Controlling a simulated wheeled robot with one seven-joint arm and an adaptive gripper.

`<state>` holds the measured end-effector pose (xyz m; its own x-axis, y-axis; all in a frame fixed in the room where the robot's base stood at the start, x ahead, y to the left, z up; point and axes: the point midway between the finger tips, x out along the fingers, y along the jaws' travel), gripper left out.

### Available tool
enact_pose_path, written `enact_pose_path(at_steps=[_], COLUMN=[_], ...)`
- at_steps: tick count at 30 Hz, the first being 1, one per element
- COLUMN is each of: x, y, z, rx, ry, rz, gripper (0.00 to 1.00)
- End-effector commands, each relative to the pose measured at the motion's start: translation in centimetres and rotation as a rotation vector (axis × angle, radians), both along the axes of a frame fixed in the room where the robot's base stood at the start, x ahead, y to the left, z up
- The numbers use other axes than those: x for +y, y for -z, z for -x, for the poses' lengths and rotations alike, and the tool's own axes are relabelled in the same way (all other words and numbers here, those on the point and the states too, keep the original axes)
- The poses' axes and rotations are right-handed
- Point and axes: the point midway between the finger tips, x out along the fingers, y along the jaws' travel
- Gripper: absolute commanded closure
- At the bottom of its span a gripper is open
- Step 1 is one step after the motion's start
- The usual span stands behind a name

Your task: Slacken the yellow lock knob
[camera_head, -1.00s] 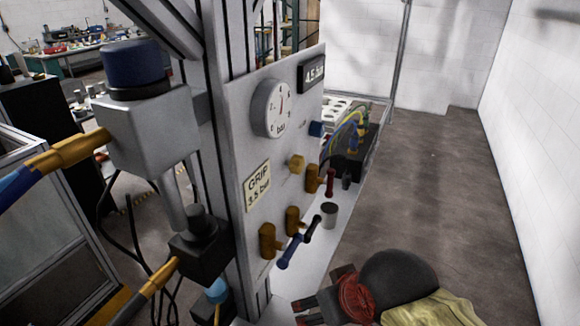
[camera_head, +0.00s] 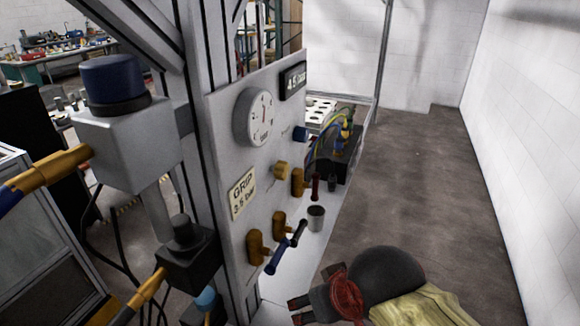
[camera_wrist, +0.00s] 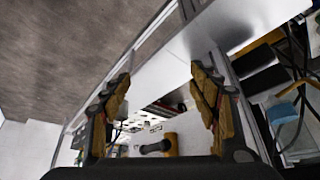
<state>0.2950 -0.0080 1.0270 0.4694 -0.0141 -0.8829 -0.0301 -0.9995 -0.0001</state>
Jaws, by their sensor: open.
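A small yellow knob (camera_head: 280,171) sticks out of the grey panel (camera_head: 225,115), below and right of the round gauge (camera_head: 260,117). It is the likely lock knob. My gripper (camera_head: 296,311) is low in the head view, in front of the panel's lower right, apart from the knob. In the wrist view my gripper (camera_wrist: 162,85) is open, with nothing between its fingers. A brassy valve with a dark handle (camera_wrist: 166,145) shows beyond the fingers there. I cannot pick out the yellow knob in the wrist view.
Brassy valves with blue (camera_head: 277,259), black (camera_head: 299,233) and red (camera_head: 315,187) levers jut from the panel below the knob. A blue knob (camera_head: 301,133) sits above right. Open floor (camera_head: 430,180) lies right.

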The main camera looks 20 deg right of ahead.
Motion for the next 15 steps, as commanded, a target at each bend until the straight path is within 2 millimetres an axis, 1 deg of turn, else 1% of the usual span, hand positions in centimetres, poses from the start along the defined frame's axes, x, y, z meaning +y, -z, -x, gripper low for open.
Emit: enact_pose_path(at_steps=[1, 3, 6, 9, 12, 15], x=[-0.7, -1.9, -3.7, -5.4, -6.6, -7.3], y=[-1.5, -2.4, -3.1, -3.5, -3.6, -3.9], z=[-0.1, -0.1, 0.1, 0.4, 0.8, 1.5], rx=[0.01, 0.041, 0.11, 0.181, 0.256, 0.334], ry=[0.027, 0.07, 0.14, 0.212, 0.289, 0.373], rz=[0.0, -0.002, -0.011, -0.033, -0.081, -0.151], gripper=[0.44, 0.48, 0.54, 0.54, 0.54, 0.54])
